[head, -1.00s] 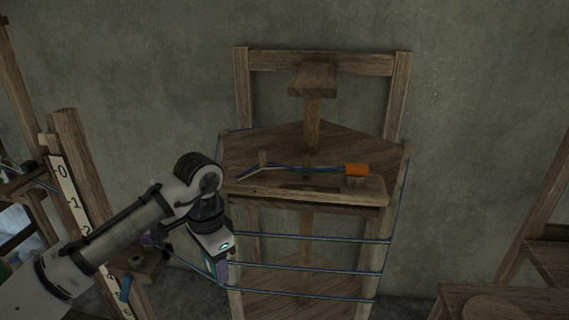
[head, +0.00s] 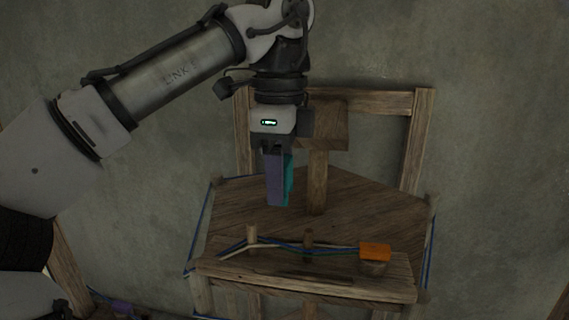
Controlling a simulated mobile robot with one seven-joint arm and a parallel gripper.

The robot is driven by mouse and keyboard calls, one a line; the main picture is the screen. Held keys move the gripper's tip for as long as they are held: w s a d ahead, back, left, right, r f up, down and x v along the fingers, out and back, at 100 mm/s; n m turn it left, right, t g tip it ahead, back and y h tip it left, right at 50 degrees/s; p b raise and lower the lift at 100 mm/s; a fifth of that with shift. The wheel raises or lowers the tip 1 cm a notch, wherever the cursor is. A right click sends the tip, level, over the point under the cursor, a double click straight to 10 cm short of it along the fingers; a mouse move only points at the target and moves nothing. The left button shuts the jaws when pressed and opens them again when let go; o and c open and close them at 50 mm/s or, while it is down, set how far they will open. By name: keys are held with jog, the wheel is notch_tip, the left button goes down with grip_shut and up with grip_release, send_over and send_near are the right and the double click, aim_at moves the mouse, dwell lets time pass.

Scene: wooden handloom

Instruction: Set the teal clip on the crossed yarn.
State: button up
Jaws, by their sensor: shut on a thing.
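My gripper (head: 279,203) points down above the wooden board, with a purple finger toward the camera. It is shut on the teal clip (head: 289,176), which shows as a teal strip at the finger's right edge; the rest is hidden. The crossed yarn (head: 290,245), blue and cream strands, runs along the near ledge past two short pegs. The strands fork at the left, by the left peg (head: 252,235). The gripper and clip appear higher in the picture than the yarn, apart from it.
An orange block (head: 375,251) sits on the yarn's right end. A wooden post (head: 317,180) rises just right of my gripper, under a wooden block. The board (head: 380,205) is otherwise clear. Blue yarn runs down both sides of the frame.

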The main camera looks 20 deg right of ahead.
jog(key=shift+f+b, duration=0.65)
jog(key=shift+f, duration=2.7)
jog(key=shift+a+p, duration=0.15)
jog(key=shift+p, duration=0.4)
jog(key=shift+f, duration=0.25)
jog(key=shift+f+b, duration=0.35)
jog(key=shift+f, duration=0.5)
jog(key=shift+f, duration=0.1)
jog(key=shift+f, duration=0.8)
jog(key=shift+r+p, duration=0.1)
jog(key=shift+p, duration=0.3)
